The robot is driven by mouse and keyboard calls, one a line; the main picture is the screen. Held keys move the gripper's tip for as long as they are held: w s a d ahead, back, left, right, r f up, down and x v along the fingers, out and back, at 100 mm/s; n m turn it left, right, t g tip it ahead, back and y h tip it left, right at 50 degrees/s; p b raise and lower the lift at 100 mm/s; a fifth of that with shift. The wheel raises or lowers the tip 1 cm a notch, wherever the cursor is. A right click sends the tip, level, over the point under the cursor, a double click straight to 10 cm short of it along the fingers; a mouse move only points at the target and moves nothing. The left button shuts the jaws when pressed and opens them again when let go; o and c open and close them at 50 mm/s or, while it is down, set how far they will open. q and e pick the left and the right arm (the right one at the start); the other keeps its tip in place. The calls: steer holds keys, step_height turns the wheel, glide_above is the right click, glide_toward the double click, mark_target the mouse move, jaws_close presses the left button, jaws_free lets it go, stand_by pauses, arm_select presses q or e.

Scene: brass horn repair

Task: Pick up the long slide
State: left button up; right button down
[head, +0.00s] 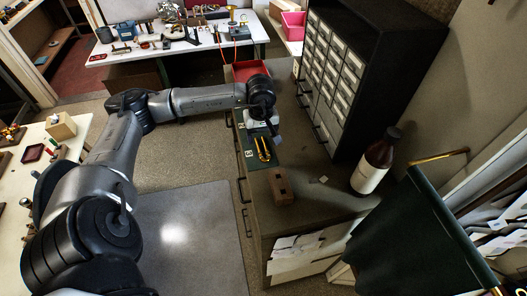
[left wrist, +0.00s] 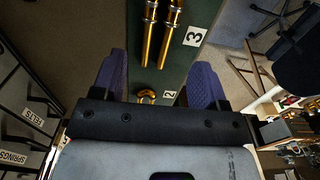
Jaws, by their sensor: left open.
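The long slide (head: 263,150) is a U-shaped pair of brass tubes lying on a green mat (head: 250,143) on the cabinet top. In the left wrist view its two parallel tubes (left wrist: 150,38) run up from between the fingers, beside a label reading 3. My left gripper (head: 274,138) is over the mat, near the slide. In the left wrist view the left gripper (left wrist: 161,62) is open, its two purplish fingers wide apart, with nothing held. A smaller curved brass piece (left wrist: 147,96) lies near a label 2, between the fingers. My right gripper is not in view.
A brown block (head: 282,187) stands in front of the mat. A brown bottle (head: 374,163) and a tall drawer unit (head: 335,65) stand to the right. A red tray (head: 250,70) is behind the arm. A white workbench (head: 165,50) with parts is at the back.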

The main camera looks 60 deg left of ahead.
mark_target(262, 150)
arm_select(q)
step_height(262, 150, down, 4)
steer(key=shift+w+d+f+p, duration=0.1)
steer(key=shift+p, duration=0.7)
steer(key=shift+f, duration=0.5)
steer(key=shift+c, duration=0.2)
steer(key=c, duration=1)
steer(key=shift+r, duration=0.1)
